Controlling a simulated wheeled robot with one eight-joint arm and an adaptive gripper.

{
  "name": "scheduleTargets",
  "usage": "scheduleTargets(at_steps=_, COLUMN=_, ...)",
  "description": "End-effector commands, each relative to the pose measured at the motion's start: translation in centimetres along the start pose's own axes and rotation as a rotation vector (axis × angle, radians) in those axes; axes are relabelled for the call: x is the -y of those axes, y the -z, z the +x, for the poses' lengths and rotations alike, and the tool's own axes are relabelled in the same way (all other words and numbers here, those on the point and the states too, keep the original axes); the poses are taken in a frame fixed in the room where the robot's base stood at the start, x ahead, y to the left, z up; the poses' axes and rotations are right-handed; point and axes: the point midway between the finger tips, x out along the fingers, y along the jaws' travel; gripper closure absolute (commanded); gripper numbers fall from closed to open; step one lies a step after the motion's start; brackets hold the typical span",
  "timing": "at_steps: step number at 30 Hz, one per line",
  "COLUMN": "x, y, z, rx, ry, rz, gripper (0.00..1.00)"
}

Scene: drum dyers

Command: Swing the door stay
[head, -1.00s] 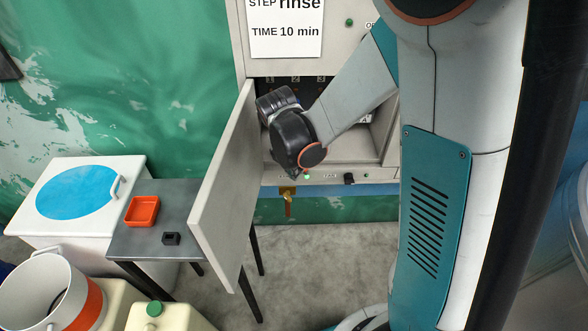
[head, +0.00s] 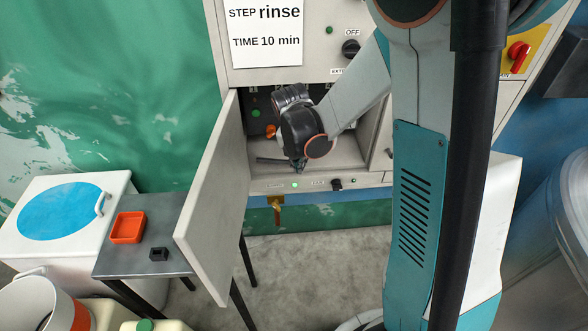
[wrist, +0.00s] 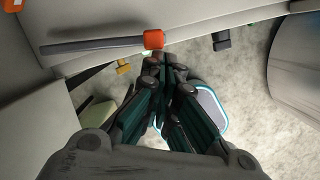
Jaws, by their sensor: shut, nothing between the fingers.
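The door stay (wrist: 95,46) looks like a dark flat bar with an orange-red tip, lying along the compartment's sill in the wrist view. In the head view a dark bar (head: 268,160), which appears to be the stay, shows left of my wrist; its tip is hidden there. My gripper (wrist: 166,62) is shut and empty, its fingertips just below the orange tip in the picture. I cannot tell whether they touch it. In the head view, my wrist mostly hides the fingers in front of the compartment. The pale door (head: 212,200) stands open on the left.
The cabinet compartment (head: 345,152) holds a panel with a green button and an orange knob. Below its sill is a brass tap (head: 276,203). At left, a grey table (head: 170,210) carries an orange tray (head: 128,228) and a small black block (head: 158,254). The floor below is clear.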

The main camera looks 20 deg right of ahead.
Motion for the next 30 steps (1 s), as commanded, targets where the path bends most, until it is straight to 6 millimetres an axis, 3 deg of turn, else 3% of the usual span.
scheduleTargets(at_steps=12, x=-0.2, y=-2.4, z=0.6, rx=0.000, ry=0.000, rz=0.000, gripper=1.00)
scheduleTargets(at_steps=30, x=-0.3, y=-2.7, z=0.7, rx=0.001, ry=0.000, rz=0.000, gripper=1.00)
